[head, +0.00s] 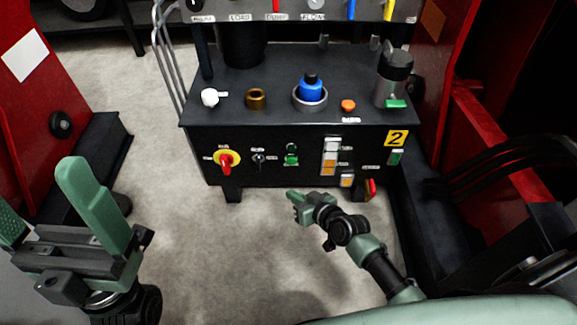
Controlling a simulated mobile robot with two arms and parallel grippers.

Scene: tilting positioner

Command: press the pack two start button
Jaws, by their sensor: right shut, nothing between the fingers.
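The black pack (315,175) marked with a yellow "2" label (396,138) stands in the middle. On its front is a round green button (291,159) with small labels I cannot read. A red rotary switch on a yellow disc (227,160) and a small black key-type switch (259,160) are to its left. A green rocker-like control (396,158) sits under the "2". My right gripper (292,195) is shut and empty, in front of and below the green button in the picture, apart from the panel. My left gripper (40,187) is open and empty at the lower left.
The pack's top carries a blue-capped fitting (311,88), a brass ring (256,98), an orange knob (348,105) and a steel canister (393,82). White and orange indicators (330,156) are right of the green button. Red structures (35,110) flank both sides. Grey floor in front is clear.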

